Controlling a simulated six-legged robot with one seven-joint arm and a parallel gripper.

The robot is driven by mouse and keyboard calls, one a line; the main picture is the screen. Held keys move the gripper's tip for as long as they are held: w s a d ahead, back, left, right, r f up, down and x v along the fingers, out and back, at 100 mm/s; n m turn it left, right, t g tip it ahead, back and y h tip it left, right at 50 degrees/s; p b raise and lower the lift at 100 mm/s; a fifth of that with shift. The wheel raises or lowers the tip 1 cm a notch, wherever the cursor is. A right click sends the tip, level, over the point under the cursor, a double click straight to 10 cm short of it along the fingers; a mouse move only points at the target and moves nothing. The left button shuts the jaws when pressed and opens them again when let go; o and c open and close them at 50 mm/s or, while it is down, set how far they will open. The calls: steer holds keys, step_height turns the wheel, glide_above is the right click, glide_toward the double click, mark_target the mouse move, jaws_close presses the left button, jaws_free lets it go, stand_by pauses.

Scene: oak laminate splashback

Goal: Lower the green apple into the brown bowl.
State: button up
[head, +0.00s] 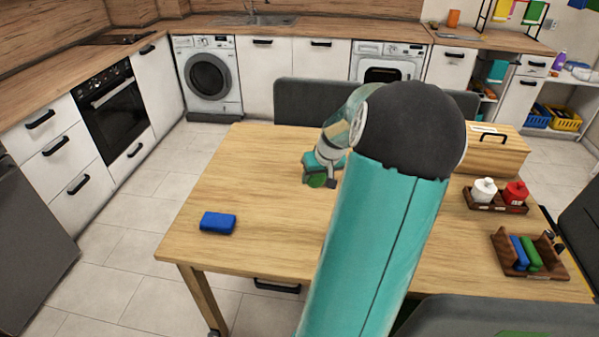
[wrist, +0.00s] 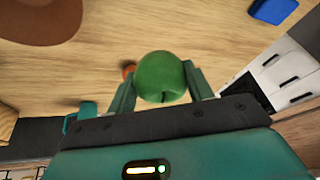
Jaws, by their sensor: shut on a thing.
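My gripper (wrist: 163,72) is shut on the green apple (wrist: 162,80), with one finger on each side of it. In the head view my gripper (head: 321,166) is over the table, with a small part of the apple (head: 317,181) showing under it. The brown bowl (wrist: 40,18) shows partly, at the top left corner of the wrist view, apart from the apple. My arm seems to hide the bowl in the head view.
A blue block (head: 218,223) lies on the table (head: 260,250) at front left. A teal mug (wrist: 86,110) and a small orange thing (wrist: 128,70) show near the apple in the wrist view. A wooden box (head: 490,155) and two racks stand at right. The table's left part is mostly clear.

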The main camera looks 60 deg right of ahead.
steer(key=s+d+f, duration=0.2)
steer(key=s, duration=0.6)
steer(key=s+d+f, duration=0.2)
steer(key=s+f, duration=0.1)
steer(key=s, duration=0.5)
steer(key=shift+d, duration=0.1)
steer(key=shift+w+d, duration=0.15)
steer(key=shift+w, duration=0.1)
steer(key=shift+f, duration=2.45)
steer(key=shift+f, duration=1.4)
steer(key=o, duration=1.1)
